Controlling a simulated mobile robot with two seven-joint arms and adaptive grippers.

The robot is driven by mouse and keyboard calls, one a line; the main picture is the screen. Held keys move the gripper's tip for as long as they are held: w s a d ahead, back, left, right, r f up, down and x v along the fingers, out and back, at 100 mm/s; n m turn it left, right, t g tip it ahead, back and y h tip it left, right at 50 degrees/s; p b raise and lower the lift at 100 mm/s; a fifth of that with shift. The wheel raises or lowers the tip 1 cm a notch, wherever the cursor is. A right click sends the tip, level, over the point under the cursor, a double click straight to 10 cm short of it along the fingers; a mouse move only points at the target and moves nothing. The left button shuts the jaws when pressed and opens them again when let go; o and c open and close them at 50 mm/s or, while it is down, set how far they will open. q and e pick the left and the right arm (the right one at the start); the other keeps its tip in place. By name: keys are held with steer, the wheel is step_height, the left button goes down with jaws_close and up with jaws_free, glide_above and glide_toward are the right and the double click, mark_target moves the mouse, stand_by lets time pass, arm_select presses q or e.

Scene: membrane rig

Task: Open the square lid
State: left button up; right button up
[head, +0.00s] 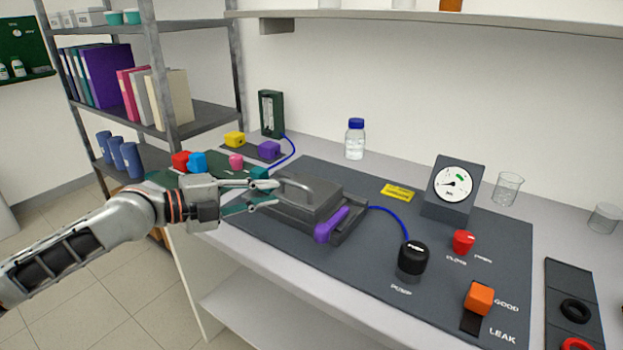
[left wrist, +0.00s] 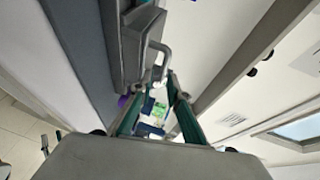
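The square lid (head: 312,191) is dark grey and lies flat on a box of the same colour, closed as far as I can see. A light grey bar handle (head: 296,184) arches over its left part; the handle also shows in the left wrist view (left wrist: 163,50). A purple latch-like lever (head: 331,225) sits at the box's front right. My left gripper (head: 273,194) is open and empty, its teal-tipped fingers pointing right at the handle's left end. In the left wrist view the handle is just past the fingertips; contact cannot be told. My right gripper is not in view.
A blue hose runs from the box to a black pump knob (head: 413,258). A gauge (head: 453,187), a red knob (head: 463,242) and an orange switch (head: 479,298) stand to the right. A blue-capped bottle (head: 355,140) stands behind. A shelf rack (head: 165,120) is at left.

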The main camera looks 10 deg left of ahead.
mark_target(293, 186)
arm_select(q)
steer(key=shift+w+d+r, duration=0.35)
steer(key=shift+w+d, duration=0.15)
steer(key=shift+w, duration=0.2)
steer(key=p+x, duration=0.1)
steer(key=x, duration=0.4)
steer(key=shift+w+d+f, duration=0.1)
steer(key=shift+f, duration=0.05)
steer(key=shift+w+d+f, duration=0.15)
steer(key=shift+w+d, duration=0.2)
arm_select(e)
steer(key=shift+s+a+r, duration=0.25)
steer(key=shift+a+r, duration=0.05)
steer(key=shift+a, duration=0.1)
arm_select(q)
jaws_close()
